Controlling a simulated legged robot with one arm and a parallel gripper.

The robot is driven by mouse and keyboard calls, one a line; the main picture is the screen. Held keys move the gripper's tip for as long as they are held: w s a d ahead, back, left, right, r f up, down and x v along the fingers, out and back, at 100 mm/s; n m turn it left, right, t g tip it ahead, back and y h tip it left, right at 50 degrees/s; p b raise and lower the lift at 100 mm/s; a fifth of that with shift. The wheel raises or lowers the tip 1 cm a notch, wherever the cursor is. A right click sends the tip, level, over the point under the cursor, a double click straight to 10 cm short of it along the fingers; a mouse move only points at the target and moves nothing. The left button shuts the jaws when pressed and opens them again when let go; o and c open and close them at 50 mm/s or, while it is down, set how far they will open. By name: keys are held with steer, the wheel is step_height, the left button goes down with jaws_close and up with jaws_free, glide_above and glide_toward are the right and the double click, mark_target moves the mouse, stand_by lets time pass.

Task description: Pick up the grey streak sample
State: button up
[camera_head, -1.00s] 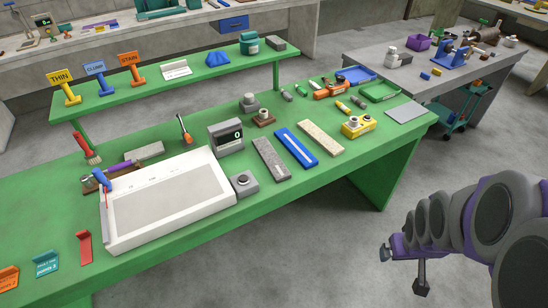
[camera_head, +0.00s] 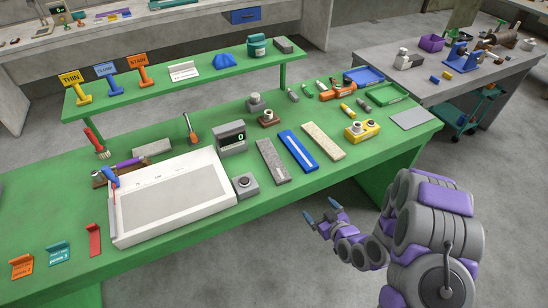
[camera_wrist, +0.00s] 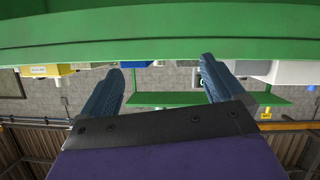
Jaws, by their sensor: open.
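The grey streak sample (camera_head: 273,160) is a flat, dark grey strip with a lighter streak along its middle. It lies on the green table (camera_head: 255,205) in the head view, right of the digital readout box. A blue strip with a white streak (camera_head: 298,150) and a speckled beige strip (camera_head: 323,141) lie to its right. My gripper (camera_head: 322,210) is open and empty, off the table's front edge, to the right of and nearer than the grey sample. In the wrist view its two dark fingers (camera_wrist: 160,70) are spread apart; I cannot make out the grey sample there.
A white tray (camera_head: 120,240) and a grey block with a round knob (camera_head: 245,186) sit left of the sample. A yellow block (camera_head: 362,130) stands right of the strips. A raised green shelf (camera_head: 205,80) runs behind. The floor before the table is clear.

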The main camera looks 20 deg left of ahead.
steer(key=s+a+m+t+y+p, duration=0.1)
steer(key=s+a+t+y+p, duration=0.15)
steer(key=s+a, duration=0.2)
steer(key=b, duration=0.2)
glide_toward(284, 181)
steer(key=shift+m+t+y, duration=0.25)
steer(key=shift+m+t, duration=0.2)
steer(key=shift+m, duration=0.05)
steer(key=shift+f+x, duration=0.2)
steer(key=shift+x, duration=0.9)
steer(key=shift+f+x, duration=0.2)
steer(key=shift+x, duration=2.05)
steer(key=shift+f+b+x, duration=0.1)
steer(key=shift+b+x, duration=0.3)
steer(key=shift+x, duration=0.7)
steer(key=shift+f+b+x, duration=0.15)
steer(key=shift+b+x, duration=0.2)
steer(key=shift+x, duration=0.75)
steer(key=c, duration=1)
steer(key=shift+c, duration=0.2)
